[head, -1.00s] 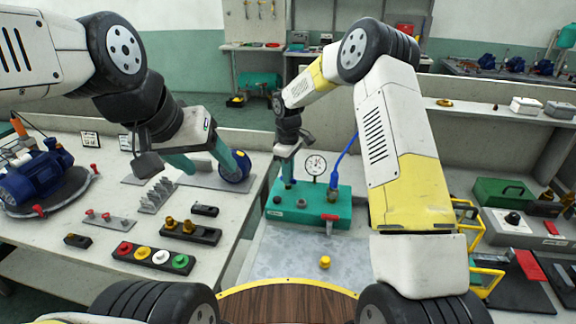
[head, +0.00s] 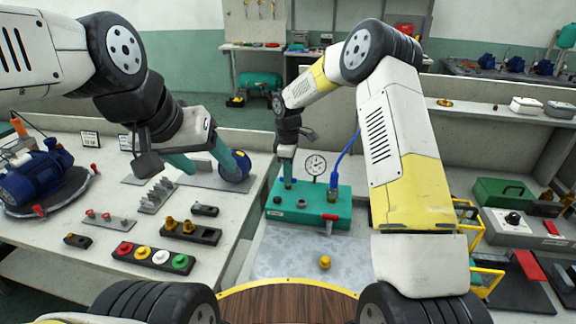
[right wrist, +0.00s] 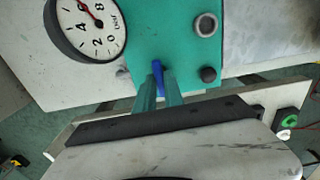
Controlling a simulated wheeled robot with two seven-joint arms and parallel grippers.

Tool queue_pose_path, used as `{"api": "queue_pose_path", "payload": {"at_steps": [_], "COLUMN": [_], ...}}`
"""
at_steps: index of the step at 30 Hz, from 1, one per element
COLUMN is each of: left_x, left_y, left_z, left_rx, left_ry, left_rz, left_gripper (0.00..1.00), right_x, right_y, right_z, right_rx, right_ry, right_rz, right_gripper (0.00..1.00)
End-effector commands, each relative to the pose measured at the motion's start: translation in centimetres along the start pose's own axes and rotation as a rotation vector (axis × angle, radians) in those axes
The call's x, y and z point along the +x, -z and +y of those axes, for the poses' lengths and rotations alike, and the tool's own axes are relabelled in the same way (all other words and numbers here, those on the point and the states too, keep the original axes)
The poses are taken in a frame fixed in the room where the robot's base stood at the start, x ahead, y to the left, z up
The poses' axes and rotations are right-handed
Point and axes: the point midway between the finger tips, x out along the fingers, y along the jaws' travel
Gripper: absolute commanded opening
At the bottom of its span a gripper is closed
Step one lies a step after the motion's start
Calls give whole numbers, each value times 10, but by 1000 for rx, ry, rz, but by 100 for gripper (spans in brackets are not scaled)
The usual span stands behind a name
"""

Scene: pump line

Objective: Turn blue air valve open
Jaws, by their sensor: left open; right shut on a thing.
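The blue air valve handle (right wrist: 158,78) sits on the teal box (head: 325,214) and shows between the fingers in the right wrist view. My right gripper (head: 287,172) reaches down to the back left of that box. It is shut on the blue handle, seen close up in the right wrist view (right wrist: 159,88); its fingers hide part of the handle. My left gripper (head: 212,168) is open over the left table, with one finger in front of a round blue part (head: 241,168).
A pressure gauge (head: 315,164) stands on the teal box beside my right gripper. A blue hose (head: 346,160) rises from the box, and a red-handled valve (head: 331,218) is at its front. A yellow knob (head: 325,262) sits on the grey plate in front.

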Motion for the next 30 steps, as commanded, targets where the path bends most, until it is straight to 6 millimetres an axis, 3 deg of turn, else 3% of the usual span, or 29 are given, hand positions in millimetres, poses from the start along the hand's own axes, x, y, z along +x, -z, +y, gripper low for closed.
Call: {"api": "queue_pose_path", "payload": {"at_steps": [1,2,4,5,16,30], "left_x": [0,0,0,0,0,0], "left_y": [0,0,0,0,0,0], "left_z": [0,0,0,0,0,0], "left_rx": [0,0,0,0,0,0], "left_ry": [0,0,0,0,0,0], "left_rz": [0,0,0,0,0,0], "left_gripper": [62,62,62,62,62,62], "right_x": [0,0,0,0,-6,-73], "right_y": [-1,-1,-1,-1,0,0], "right_z": [0,0,0,0,1,1], "right_rx": [-2,-1,-1,-1,0,0], "right_ry": [-1,-1,-1,-1,-2,-2], "right_rz": [-1,-1,-1,-1,0,-1], "right_gripper": [0,18,32,35,35,35]}}
